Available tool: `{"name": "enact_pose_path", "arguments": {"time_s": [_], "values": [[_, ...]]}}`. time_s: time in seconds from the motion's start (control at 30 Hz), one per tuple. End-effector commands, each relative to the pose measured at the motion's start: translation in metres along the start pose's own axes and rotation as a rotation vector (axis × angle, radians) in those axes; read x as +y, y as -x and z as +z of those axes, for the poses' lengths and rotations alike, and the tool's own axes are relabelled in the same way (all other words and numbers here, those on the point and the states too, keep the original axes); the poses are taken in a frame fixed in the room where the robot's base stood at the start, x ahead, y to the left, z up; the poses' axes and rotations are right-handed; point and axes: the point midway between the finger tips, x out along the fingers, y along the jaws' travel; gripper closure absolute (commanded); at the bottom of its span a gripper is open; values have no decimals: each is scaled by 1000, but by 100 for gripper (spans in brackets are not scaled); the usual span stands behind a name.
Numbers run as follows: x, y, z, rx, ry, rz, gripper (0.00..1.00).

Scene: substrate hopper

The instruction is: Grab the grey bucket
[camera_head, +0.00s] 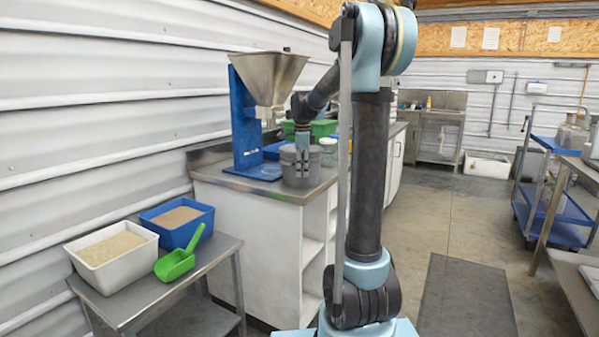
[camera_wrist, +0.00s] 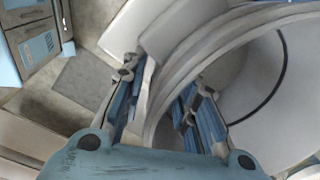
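The grey bucket (camera_head: 317,172) stands on the counter, in front of the blue stand and near the counter's front corner. In the wrist view its rim and pale inner wall (camera_wrist: 245,85) fill the right side; a dark ring line runs inside. My gripper (camera_head: 302,165) points down at the bucket. In the wrist view my gripper (camera_wrist: 160,88) is open, with one finger outside the bucket wall and the other inside it. The wall lies between the fingers. Whether either finger touches the wall cannot be told.
A steel hopper (camera_head: 268,76) on a blue stand (camera_head: 241,125) rises left of the bucket. Green bins (camera_head: 323,128) and a glass jar (camera_head: 328,151) stand close behind. A low table (camera_head: 213,253) holds white and blue tubs and a green scoop (camera_head: 176,262).

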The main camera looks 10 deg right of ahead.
Motion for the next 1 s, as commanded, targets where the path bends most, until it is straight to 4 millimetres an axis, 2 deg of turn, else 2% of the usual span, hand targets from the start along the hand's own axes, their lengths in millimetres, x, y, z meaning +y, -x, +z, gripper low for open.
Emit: {"name": "enact_pose_path", "arguments": {"time_s": [0.13, 0.4, 0.43, 0.53, 0.57, 1.0], "values": [[0, -14, 0, 0, 0, 0, 73], [0, -16, 0, 0, 0, 0, 73], [0, -16, 0, 0, 0, 0, 75], [0, -16, 0, 0, 0, 0, 98], [0, -16, 0, 0, 0, 0, 100], [0, -14, 0, 0, 0, 0, 100]]}}
